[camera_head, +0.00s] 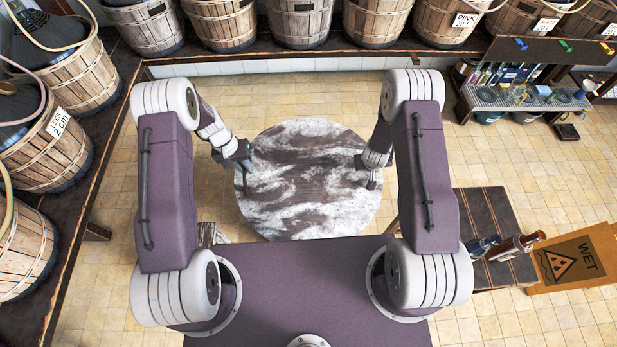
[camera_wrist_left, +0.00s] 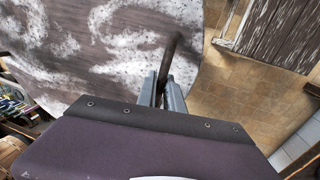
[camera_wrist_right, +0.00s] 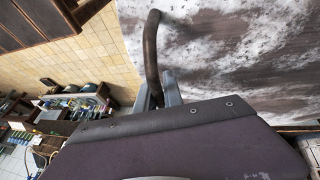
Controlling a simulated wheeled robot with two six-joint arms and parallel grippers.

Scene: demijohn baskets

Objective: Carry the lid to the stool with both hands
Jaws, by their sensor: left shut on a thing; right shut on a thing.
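The round lid (camera_head: 310,185), brown with patchy white, is held up in front of me between both arms. My left gripper (camera_head: 245,165) is shut on a dark curved handle (camera_wrist_left: 171,55) at the lid's left edge. My right gripper (camera_head: 370,165) is shut on the matching handle (camera_wrist_right: 151,50) at the right edge. A weathered grey-brown plank top, which looks like the stool (camera_wrist_left: 278,32), shows beside the lid in the left wrist view. In the head view only a small part of it (camera_head: 207,234) shows, behind my left arm and body.
A dark wooden bench (camera_head: 487,212) with bottles (camera_head: 516,246) stands at the right, beside a yellow wet-floor sign (camera_head: 575,262). Basketed demijohns (camera_head: 75,75) line shelves at the left and back. Tiled floor (camera_head: 290,90) is clear beyond the lid.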

